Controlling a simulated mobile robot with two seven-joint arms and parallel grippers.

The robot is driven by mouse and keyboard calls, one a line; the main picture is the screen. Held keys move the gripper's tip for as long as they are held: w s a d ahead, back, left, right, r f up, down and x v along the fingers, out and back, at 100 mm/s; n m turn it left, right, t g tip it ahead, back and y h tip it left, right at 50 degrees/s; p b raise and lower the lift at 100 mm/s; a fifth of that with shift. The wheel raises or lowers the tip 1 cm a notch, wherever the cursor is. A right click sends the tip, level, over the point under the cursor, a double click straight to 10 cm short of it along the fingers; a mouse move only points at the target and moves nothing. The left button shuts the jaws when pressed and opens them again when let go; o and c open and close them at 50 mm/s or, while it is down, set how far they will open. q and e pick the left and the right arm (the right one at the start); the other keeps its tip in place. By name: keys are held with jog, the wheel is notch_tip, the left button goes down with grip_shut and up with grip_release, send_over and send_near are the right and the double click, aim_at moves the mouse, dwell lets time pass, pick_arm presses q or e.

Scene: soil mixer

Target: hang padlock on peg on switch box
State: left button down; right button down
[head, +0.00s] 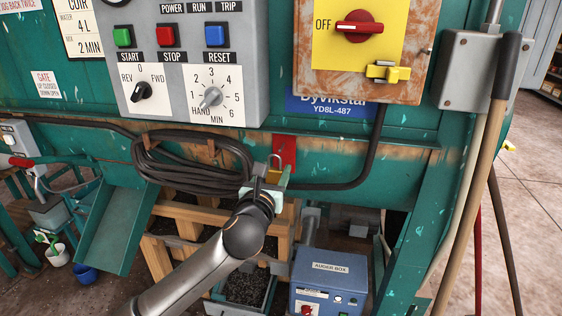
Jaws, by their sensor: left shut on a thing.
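My left gripper (265,187) comes in from the lower left and is shut on the padlock (275,162), in front of the lower edge of the green machine. The switch box (420,50) is a rusty orange box with a yellow plate and a red rotary switch (359,26) beside the word OFF. A yellow fitting (388,72) sits at its lower right; I cannot tell whether this is the peg. The padlock is below and left of the box, apart from it. My right gripper is out of view.
A coiled black cable (190,160) hangs left of the gripper. A red plate (284,152) is just behind the padlock. A grey control panel (185,60) is left of the switch box. Wooden handles (470,180) lean at the right.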

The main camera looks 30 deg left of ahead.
aim_at(284, 156)
pick_arm(q)
jog(key=x, duration=0.3)
jog(key=shift+w+a+r, duration=0.1)
jog(key=shift+w+r, duration=0.05)
jog(key=shift+w, duration=0.25)
jog(key=p+x, duration=0.1)
jog(key=x, duration=0.1)
jog(key=shift+w+a, duration=0.1)
jog(key=shift+w, duration=0.3)
jog(key=shift+w+f, duration=0.1)
jog(key=shift+f, duration=0.4)
jog(key=shift+f, duration=0.15)
jog(key=shift+f, duration=0.1)
jog(key=shift+c, duration=1.4)
grip_release()
